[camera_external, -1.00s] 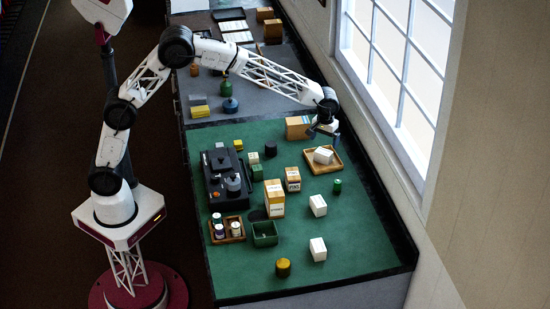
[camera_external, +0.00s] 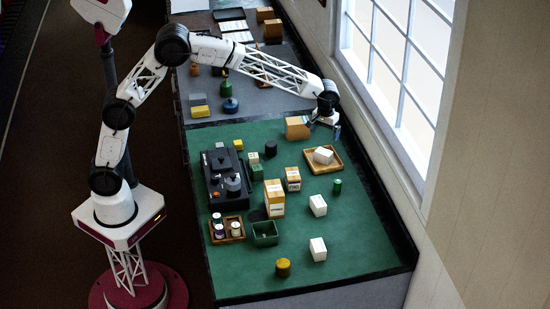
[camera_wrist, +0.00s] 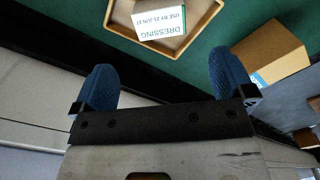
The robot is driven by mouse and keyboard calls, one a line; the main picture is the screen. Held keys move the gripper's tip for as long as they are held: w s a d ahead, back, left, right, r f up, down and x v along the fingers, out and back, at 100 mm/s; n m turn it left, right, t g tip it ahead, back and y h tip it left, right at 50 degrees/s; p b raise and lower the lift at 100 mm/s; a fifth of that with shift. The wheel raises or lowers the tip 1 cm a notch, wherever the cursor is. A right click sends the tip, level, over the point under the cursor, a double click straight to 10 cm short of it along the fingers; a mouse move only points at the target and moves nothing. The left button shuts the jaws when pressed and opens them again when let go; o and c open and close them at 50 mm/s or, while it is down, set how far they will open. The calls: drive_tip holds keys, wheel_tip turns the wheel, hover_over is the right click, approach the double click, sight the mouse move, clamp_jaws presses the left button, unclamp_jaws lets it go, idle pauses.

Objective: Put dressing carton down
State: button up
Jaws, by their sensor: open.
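The dressing carton (camera_external: 323,155) is a white box lying in a shallow wooden tray (camera_external: 337,168) on the green surface. In the wrist view the carton (camera_wrist: 160,22) shows the printed word DRESSING, and the tray (camera_wrist: 176,49) surrounds it. My gripper (camera_external: 323,133) is above the surface, behind the tray near the window side. In the wrist view its two blue fingers (camera_wrist: 163,82) are wide apart with nothing between them. The gripper is apart from the carton.
A brown cardboard box (camera_external: 297,127) stands beside the tray, and it is close to the right finger in the wrist view (camera_wrist: 272,52). A green can (camera_external: 337,185) and white boxes (camera_external: 318,205) stand nearer the front. The window wall is close on the right.

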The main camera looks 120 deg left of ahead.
idle(0.3)
drive_tip(key=s+d+r+m, duration=0.3)
drive_tip(key=s+d+r, duration=0.15)
drive_tip(key=d, duration=0.75)
drive_tip(key=s+d+r+m+t, duration=0.1)
drive_tip(key=s+d+r+m, duration=0.3)
drive_tip(key=d, duration=0.9)
drive_tip(key=s+d+r+m, duration=0.2)
drive_tip(key=s+d+r, duration=0.3)
drive_tip(key=d, duration=0.7)
drive_tip(key=s+d+f+m, duration=0.1)
drive_tip(key=s+d+m, duration=0.2)
drive_tip(key=s+d, duration=0.4)
drive_tip(key=s+d+f+m+t, duration=0.1)
drive_tip(key=s+d+f+m, duration=0.1)
drive_tip(key=s+d, duration=0.5)
drive_tip(key=s+d+f+m, duration=0.2)
drive_tip(key=s+d+m, duration=0.2)
drive_tip(key=s, duration=1)
drive_tip(key=d, duration=0.3)
drive_tip(key=shift+f+t, duration=0.25)
drive_tip(key=shift+t, duration=0.05)
idle(0.6)
